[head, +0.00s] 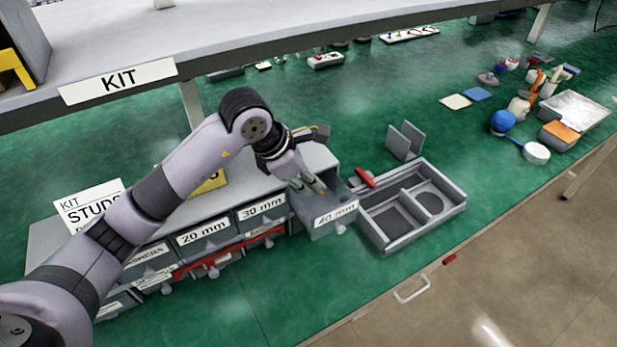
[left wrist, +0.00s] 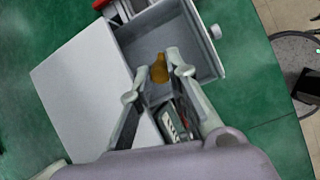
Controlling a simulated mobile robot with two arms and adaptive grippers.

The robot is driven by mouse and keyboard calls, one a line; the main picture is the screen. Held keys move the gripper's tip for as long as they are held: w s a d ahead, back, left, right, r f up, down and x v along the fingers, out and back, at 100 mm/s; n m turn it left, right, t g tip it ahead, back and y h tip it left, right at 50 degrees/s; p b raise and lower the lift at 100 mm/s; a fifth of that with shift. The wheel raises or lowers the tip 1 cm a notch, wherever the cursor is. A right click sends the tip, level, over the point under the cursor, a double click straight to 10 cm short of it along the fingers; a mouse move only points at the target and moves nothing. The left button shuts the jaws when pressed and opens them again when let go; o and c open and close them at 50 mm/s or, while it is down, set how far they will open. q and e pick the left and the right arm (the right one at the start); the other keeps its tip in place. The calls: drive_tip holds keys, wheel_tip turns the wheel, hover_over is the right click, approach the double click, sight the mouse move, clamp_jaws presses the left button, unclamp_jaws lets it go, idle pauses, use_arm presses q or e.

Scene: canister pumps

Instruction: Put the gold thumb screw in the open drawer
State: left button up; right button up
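The gold thumb screw (left wrist: 159,69) sits between the two fingertips of my left gripper (left wrist: 158,66), which look closed on it. In the head view my left gripper (head: 312,188) points down over the open drawer (head: 322,227), labelled 40 mm. A small gold spot of the screw (head: 321,193) shows at the fingertips. In the left wrist view the screw is above the grey inside of the drawer (left wrist: 199,62); its height above the drawer floor is hard to tell. My right gripper is out of view.
The drawer cabinet (head: 318,158) has other labelled drawers, shut, to the left. A grey divided tray (head: 457,205) stands close to the right, with a red-handled item (head: 366,178) between. Green bench (head: 300,285) is clear in front.

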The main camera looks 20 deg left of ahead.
use_arm(q)
drive_tip(key=o, duration=0.4)
drive_tip(key=shift+o, duration=0.4)
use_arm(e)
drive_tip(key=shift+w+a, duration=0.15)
use_arm(q)
drive_tip(key=v, duration=1.2)
drive_tip(key=shift+d, duration=0.1)
